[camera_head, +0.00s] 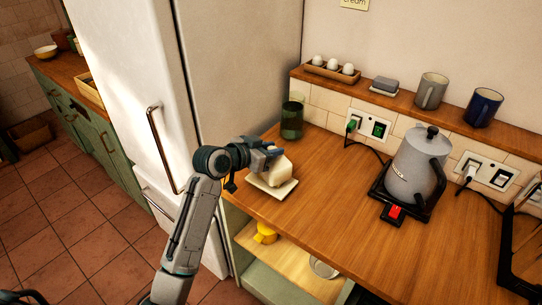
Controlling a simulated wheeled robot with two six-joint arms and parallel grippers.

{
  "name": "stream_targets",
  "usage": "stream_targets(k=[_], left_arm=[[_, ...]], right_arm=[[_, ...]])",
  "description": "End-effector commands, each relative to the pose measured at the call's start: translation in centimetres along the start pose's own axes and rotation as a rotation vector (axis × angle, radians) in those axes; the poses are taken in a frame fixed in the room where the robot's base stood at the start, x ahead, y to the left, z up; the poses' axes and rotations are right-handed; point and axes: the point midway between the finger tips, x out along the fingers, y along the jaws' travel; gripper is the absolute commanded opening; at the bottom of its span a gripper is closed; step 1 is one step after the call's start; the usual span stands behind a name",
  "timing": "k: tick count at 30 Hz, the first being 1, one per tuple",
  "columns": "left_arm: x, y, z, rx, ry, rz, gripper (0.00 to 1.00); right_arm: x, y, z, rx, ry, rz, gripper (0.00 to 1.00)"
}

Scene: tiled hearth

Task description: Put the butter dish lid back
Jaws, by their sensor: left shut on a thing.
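My left gripper (270,158) is over the counter's left part, shut on the top of the butter dish lid (283,172). The lid is a cream-white, rounded block shape. It sits on or just above the pale square butter dish (271,190); I cannot tell whether they touch. The gripper hides the lid's upper left side. Any butter beneath the lid is hidden. My right gripper is not in view.
A dark green glass (291,121) stands close behind the lid. A grey kettle (416,168) stands on its base to the right. A ledge (395,103) behind holds eggs and mugs. A white fridge (135,75) borders the left. The counter's middle (335,215) is clear.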

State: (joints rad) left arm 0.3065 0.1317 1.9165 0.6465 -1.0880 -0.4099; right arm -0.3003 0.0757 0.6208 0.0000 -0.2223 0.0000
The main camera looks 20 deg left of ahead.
Motion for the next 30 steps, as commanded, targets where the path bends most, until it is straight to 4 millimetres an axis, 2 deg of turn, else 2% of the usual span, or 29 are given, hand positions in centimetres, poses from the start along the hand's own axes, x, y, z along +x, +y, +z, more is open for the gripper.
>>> stream_targets(k=[13,14,17,26,29,30], left_arm=[[0.20,0.02,0.53,0.001,0.002,0.000,0.00],[0.21,0.02,0.58,0.001,0.001,0.000,0.27],[0.19,0.02,0.51,0.001,0.001,0.000,0.46],[0.14,0.02,0.37,0.001,0.001,0.000,0.46],[-0.14,0.00,-0.27,0.001,0.002,-0.001,0.46],[-0.60,-0.07,0.13,0.002,0.000,-0.002,0.46]], right_arm=[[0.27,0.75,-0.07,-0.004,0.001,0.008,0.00],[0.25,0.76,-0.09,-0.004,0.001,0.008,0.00],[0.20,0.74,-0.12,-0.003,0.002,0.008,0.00],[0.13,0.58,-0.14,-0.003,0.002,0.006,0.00],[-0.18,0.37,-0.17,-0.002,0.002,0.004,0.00],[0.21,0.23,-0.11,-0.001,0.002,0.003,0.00]])
